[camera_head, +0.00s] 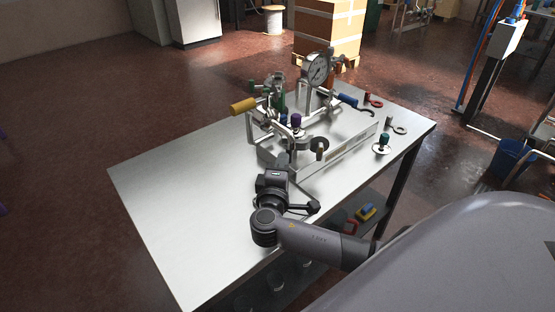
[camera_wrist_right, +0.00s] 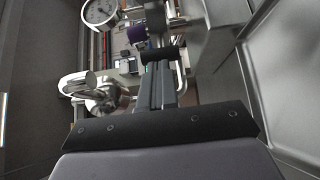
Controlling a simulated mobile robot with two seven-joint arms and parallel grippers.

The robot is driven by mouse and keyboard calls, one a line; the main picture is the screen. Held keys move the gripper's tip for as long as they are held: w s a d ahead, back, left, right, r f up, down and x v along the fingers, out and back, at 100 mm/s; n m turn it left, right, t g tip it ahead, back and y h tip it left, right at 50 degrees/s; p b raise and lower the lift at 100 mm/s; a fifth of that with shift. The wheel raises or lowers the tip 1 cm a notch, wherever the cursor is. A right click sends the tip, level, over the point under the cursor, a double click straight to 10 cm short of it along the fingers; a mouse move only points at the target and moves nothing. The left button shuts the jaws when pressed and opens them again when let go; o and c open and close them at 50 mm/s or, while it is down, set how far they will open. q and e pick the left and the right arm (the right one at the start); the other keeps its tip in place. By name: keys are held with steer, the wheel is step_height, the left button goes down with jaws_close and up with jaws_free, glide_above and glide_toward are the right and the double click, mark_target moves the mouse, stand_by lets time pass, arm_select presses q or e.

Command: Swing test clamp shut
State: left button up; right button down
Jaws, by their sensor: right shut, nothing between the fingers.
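A metal clamp fixture with a round dial gauge (camera_head: 318,70) stands toward the back of the steel table. A yellow-handled lever (camera_head: 243,105) sticks out on its left and a blue handle (camera_head: 347,100) on its right. A purple knob (camera_head: 296,119) sits on top near the front; a purple part also shows in the right wrist view (camera_wrist_right: 137,33). I cannot tell which part is the test clamp, or whether it is open. My right gripper (camera_head: 267,155) is shut and empty, just in front of the fixture, pointing at it. My left gripper is out of view.
A clear upright panel (camera_head: 345,152) runs along the fixture's front right. A green-topped piece (camera_head: 383,143), a red ring (camera_head: 374,101) and hooks lie on the table's right. The steel table's (camera_head: 165,190) left half is bare. A cardboard box (camera_head: 328,30) stands behind.

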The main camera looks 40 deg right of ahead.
mark_target(301, 146)
steer(key=d+n+t+y, duration=0.1)
steer(key=s+d+n+t+y, duration=0.1)
steer(key=y, duration=0.1)
steer(key=s+d+n+t+y, duration=0.1)
steer(key=shift+f+n+y, duration=0.15)
steer(key=shift+n+y, duration=0.15)
steer(key=shift+s+d+n+t+y+b, duration=0.15)
steer(key=shift+d+n+t+y+b, duration=0.6)
steer(key=shift+y+b, duration=0.3)
steer(key=shift+s+d+n+t+y+b, duration=0.1)
steer(key=shift+d+n+t+y+b, duration=0.15)
steer(key=shift+d+n+y+b, duration=0.8)
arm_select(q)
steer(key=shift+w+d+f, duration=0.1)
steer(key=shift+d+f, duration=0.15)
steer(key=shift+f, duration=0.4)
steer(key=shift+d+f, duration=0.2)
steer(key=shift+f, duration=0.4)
arm_select(e)
steer(key=shift+d, duration=0.15)
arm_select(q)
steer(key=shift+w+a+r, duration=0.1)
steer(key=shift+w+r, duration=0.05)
